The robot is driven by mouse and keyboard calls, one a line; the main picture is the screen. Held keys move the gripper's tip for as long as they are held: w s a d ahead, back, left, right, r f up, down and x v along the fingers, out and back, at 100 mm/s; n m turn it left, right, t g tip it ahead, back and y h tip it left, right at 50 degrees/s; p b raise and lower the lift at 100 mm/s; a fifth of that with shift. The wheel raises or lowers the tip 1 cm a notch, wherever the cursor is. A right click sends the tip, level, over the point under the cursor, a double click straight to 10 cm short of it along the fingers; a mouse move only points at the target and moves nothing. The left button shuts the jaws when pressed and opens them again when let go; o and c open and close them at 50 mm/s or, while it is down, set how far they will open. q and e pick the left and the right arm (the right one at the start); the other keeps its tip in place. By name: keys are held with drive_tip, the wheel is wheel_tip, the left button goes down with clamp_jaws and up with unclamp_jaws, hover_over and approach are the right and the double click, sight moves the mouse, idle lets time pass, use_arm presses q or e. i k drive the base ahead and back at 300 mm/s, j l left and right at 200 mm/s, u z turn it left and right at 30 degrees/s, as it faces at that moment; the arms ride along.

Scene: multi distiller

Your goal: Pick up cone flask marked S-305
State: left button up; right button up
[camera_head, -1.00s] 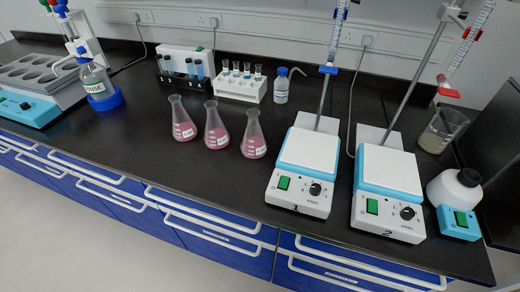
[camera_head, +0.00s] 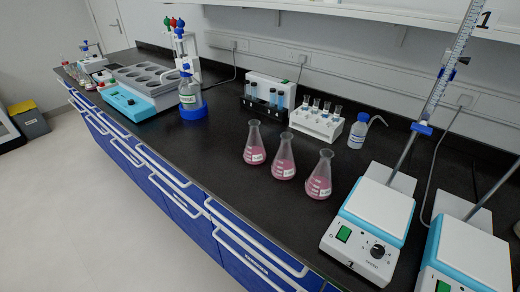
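Three cone flasks with pink liquid stand upright in a slanting row on the black bench: a left flask (camera_head: 255,146), a middle flask (camera_head: 283,158) and a right flask (camera_head: 319,177). Each has a small white label, too small to read, so I cannot tell which is S-305. Neither of my grippers shows in the head view.
A stirrer marked 1 (camera_head: 370,222) stands right of the flasks, with a second stirrer (camera_head: 466,258) beyond. Behind are a vial rack (camera_head: 318,122), a dark tube rack (camera_head: 268,104) and a wash bottle (camera_head: 358,131). A blue-based bottle (camera_head: 190,97) stands left. The bench front is clear.

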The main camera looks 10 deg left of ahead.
sight(255, 154)
drive_tip(key=i+j+z, duration=0.15)
drive_tip(key=j+z, duration=0.7)
drive_tip(key=i+l, duration=0.05)
drive_tip(key=l, duration=0.05)
